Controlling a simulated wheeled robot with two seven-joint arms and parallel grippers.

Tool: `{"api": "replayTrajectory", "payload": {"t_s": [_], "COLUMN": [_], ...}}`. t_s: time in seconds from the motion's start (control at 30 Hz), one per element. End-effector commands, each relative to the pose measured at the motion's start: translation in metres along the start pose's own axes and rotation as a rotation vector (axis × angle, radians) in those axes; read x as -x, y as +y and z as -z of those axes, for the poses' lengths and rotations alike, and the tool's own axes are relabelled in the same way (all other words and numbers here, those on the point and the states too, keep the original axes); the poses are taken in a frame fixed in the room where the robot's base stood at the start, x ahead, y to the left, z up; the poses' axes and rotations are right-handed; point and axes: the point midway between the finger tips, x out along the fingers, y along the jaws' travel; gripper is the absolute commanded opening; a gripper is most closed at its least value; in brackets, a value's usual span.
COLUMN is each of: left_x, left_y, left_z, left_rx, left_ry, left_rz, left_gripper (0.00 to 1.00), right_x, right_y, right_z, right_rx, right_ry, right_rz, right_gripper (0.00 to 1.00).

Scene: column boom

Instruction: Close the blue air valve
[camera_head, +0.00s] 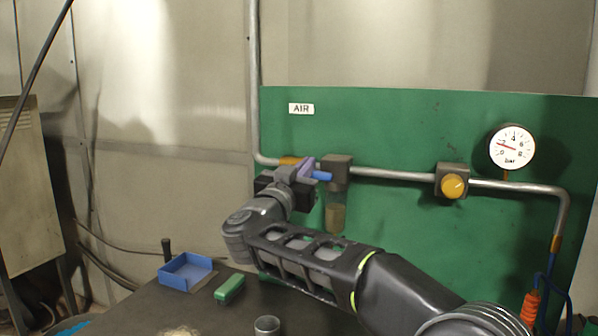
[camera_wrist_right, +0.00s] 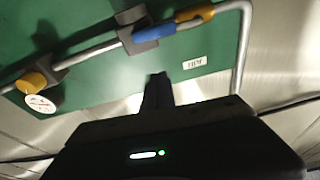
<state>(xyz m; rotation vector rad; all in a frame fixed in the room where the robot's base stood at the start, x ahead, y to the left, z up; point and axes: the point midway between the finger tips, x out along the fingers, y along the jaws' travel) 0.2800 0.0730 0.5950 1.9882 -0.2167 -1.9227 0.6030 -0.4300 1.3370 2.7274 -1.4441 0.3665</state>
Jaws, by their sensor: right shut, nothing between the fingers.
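The blue valve handle (camera_head: 322,176) is on the pipe on the green panel, just left of the grey filter block. In the head view my right gripper (camera_head: 304,168) is in front of the valve and hides part of it. In the right wrist view the blue handle (camera_wrist_right: 153,36) lies roughly along the pipe, beside the orange-yellow valve body (camera_wrist_right: 195,15). The shut, empty fingers (camera_wrist_right: 159,80) show below the handle in that picture. I cannot tell whether they touch it. My left gripper is not in view.
The AIR label (camera_head: 301,109) is above the valve. Along the pipe are a clear filter bowl (camera_head: 336,217), a yellow regulator knob (camera_head: 454,186) and a gauge (camera_head: 512,147). On the dark bench are a blue tray (camera_head: 186,273), a green block (camera_head: 229,289) and a metal cup (camera_head: 266,325).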

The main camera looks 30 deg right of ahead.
Motion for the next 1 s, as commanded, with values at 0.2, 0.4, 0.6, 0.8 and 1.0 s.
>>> {"api": "replayTrajectory", "payload": {"t_s": [0.2,0.4,0.6,0.8,1.0], "left_x": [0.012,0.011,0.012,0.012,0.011], "left_y": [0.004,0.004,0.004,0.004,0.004], "left_z": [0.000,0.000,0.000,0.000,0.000], "left_rx": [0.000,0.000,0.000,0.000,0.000], "left_ry": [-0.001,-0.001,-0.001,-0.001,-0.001], "left_rz": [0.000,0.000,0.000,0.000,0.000], "left_gripper": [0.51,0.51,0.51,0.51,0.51], "right_x": [-0.041,-0.046,-0.047,-0.047,-0.049], "right_y": [0.000,0.000,0.000,0.000,0.002], "right_z": [-0.005,-0.032,-0.039,-0.039,-0.040], "right_rx": [0.004,0.002,0.000,0.000,-0.007], "right_ry": [-0.002,-0.001,0.000,0.000,0.000], "right_rz": [-0.001,0.001,0.000,0.001,-0.002], "right_gripper": [0.00,0.00,0.00,0.00,0.00]}}
